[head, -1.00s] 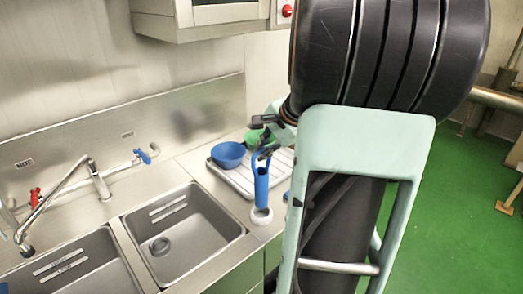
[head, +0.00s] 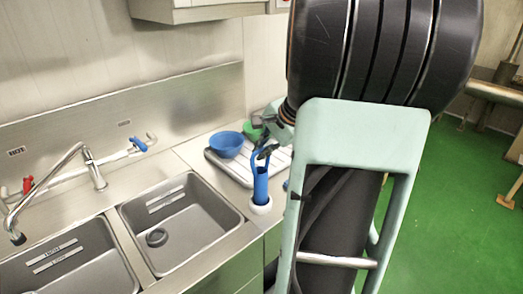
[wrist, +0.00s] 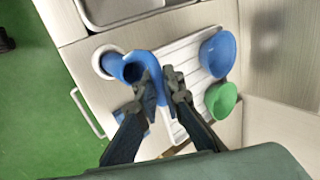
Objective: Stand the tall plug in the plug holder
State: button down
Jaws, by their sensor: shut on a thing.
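The tall plug (head: 260,186) is a blue upright tube with a loop handle at its top. My gripper (head: 264,152) is shut on that handle from above, and in the wrist view my gripper (wrist: 158,82) has its fingers on both sides of the blue loop. The plug holder (head: 262,209) is a white round cup on the counter by the sink's right edge. The plug's lower end is inside the holder's rim, which also shows in the wrist view (wrist: 98,62). How deep it sits is hidden.
A ribbed white drainer (head: 228,168) stands behind the holder, with a blue bowl (head: 226,145) and a green bowl (head: 251,132) on it. A sink basin (head: 180,222) lies just left of the holder. Another small blue object lies close to the holder's right.

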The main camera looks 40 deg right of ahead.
jog(key=shift+f+b, duration=0.55)
jog(key=shift+f, duration=0.05)
jog(key=c, duration=2)
grip_release()
jog(key=v, duration=1.2)
jog(key=shift+r, duration=0.1)
